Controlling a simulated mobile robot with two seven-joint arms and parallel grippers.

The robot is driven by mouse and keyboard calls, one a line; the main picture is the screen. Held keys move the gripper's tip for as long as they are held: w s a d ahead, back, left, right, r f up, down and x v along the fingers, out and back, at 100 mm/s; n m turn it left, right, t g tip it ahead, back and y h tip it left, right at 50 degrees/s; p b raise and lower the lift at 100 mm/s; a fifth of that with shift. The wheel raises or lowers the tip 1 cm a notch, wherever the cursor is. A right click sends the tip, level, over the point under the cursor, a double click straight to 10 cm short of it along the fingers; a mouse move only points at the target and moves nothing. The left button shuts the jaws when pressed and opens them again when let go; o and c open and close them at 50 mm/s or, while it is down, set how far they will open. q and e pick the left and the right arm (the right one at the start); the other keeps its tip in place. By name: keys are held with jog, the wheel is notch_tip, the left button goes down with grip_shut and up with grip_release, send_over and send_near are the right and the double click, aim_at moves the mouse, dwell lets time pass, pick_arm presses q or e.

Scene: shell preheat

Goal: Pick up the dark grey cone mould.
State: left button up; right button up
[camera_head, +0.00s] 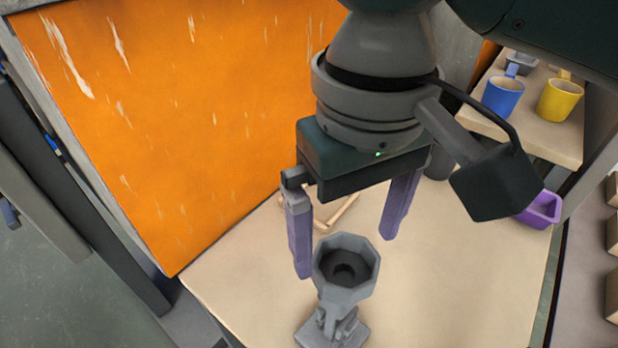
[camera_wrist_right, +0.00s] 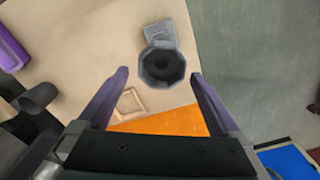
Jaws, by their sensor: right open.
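The dark grey cone mould (camera_head: 363,251) has an octagonal mouth with a darker hollow. It looks upright, above a lighter grey stepped base (camera_head: 307,334) near the table's front edge; I cannot tell how the two are joined. In the right wrist view, the mould (camera_wrist_right: 146,73) shows from above, just past the fingertips and between their lines. My right gripper (camera_head: 345,257) points down and is open and empty. Its purple fingers are on either side of the mould's mouth in both views. I cannot tell how far above it they are. My left gripper is not in view.
A small wooden frame (camera_head: 349,207) lies behind the mould. An orange panel (camera_head: 170,120) borders the table's left. A purple tray (camera_head: 543,210) is at the right. A blue mug (camera_head: 503,97) and a yellow mug (camera_head: 558,102) stand on a shelf. The table's right front is clear.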

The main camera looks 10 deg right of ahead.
aim_at(344, 273)
notch_tip(344, 273, down, 2)
jog(key=shift+a+f, duration=0.1)
jog(key=shift+a, duration=0.05)
jog(key=f, duration=0.1)
jog(key=f+b, duration=0.1)
jog(key=f, duration=0.3)
jog(key=shift+s+f+b, duration=0.2)
jog(key=shift+s+b, duration=0.05)
jog(key=shift+b, duration=0.15)
jog(key=c, duration=0.4)
grip_shut()
jog(key=shift+r, duration=0.1)
